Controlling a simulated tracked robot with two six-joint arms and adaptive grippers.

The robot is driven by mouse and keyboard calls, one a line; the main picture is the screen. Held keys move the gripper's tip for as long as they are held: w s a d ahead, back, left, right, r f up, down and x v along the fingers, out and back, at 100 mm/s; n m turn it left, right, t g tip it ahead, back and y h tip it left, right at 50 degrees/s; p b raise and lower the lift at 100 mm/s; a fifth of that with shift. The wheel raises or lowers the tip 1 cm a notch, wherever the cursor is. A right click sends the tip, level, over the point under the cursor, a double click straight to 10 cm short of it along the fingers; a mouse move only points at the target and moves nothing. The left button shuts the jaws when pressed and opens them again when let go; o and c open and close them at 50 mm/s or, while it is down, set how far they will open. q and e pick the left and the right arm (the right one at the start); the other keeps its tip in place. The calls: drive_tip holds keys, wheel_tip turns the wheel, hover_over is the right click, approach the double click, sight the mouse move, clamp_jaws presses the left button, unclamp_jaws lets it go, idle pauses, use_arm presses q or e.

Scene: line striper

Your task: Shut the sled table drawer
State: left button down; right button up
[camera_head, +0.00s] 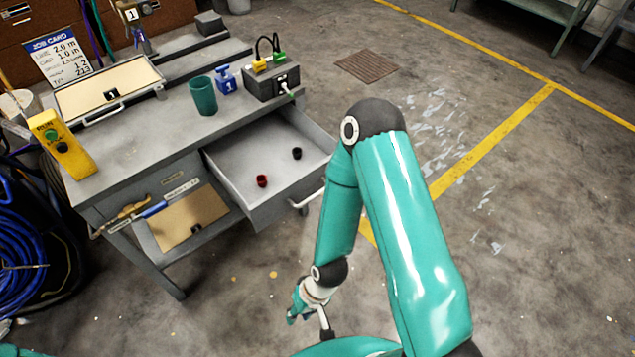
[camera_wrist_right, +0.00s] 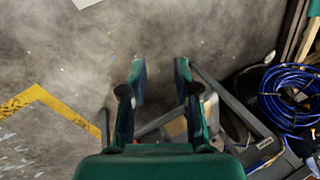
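The sled table (camera_head: 130,150) is a grey metal bench on the left of the head view. Its drawer (camera_head: 235,172) is pulled well out toward the right side. A small red piece (camera_head: 262,181) and a small black piece (camera_head: 297,153) lie in it. The drawer's handle (camera_head: 306,200) shows at its front, partly behind my right arm. My right gripper (camera_head: 303,307) hangs low in front of the drawer, apart from it. In the right wrist view its two fingers (camera_wrist_right: 160,76) are spread with nothing between them. My left gripper is not in view.
On the tabletop stand a green cup (camera_head: 203,96), a blue block (camera_head: 225,80), a grey box with plugs (camera_head: 272,82) and a yellow button box (camera_head: 62,145). A blue hose coil (camera_head: 20,262) lies at left. The floor right of the table is open.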

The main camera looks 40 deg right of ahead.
drive_tip(key=shift+s+m, duration=0.45)
drive_tip(key=shift+m, duration=0.25)
drive_tip(key=shift+c, duration=1.2)
drive_tip(key=shift+s+d+m+g, duration=0.1)
drive_tip(key=shift+s+m+g, duration=0.2)
drive_tip(key=shift+m, duration=0.25)
drive_tip(key=shift+s+m+g, duration=0.15)
drive_tip(key=shift+m+g, duration=0.15)
drive_tip(key=shift+m, duration=0.25)
clamp_jaws()
drive_tip(key=w+d+r+m+t+y+b, duration=0.1)
drive_tip(key=w+d+r+m+t+b, duration=0.2)
drive_tip(key=w+d+m, duration=0.65)
drive_tip(key=w+d+r+m+t+b, duration=0.15)
drive_tip(key=w+d+m+b, duration=0.35)
drive_tip(key=m, duration=0.8)
drive_tip(key=w+d+r+m+t+h+b, duration=0.1)
drive_tip(key=d+r+m+t+h+b, duration=0.25)
drive_tip(key=d, duration=0.55)
drive_tip(key=d+r+m+t+h+b, duration=0.1)
drive_tip(key=d+r+m+t+b, duration=0.15)
drive_tip(key=d+r+b, duration=0.55)
drive_tip(key=x, duration=1.4)
drive_tip(key=shift+w+d+g+p, duration=0.2)
drive_tip(key=shift+d+g+p, duration=0.25)
drive_tip(key=shift+d, duration=0.1)
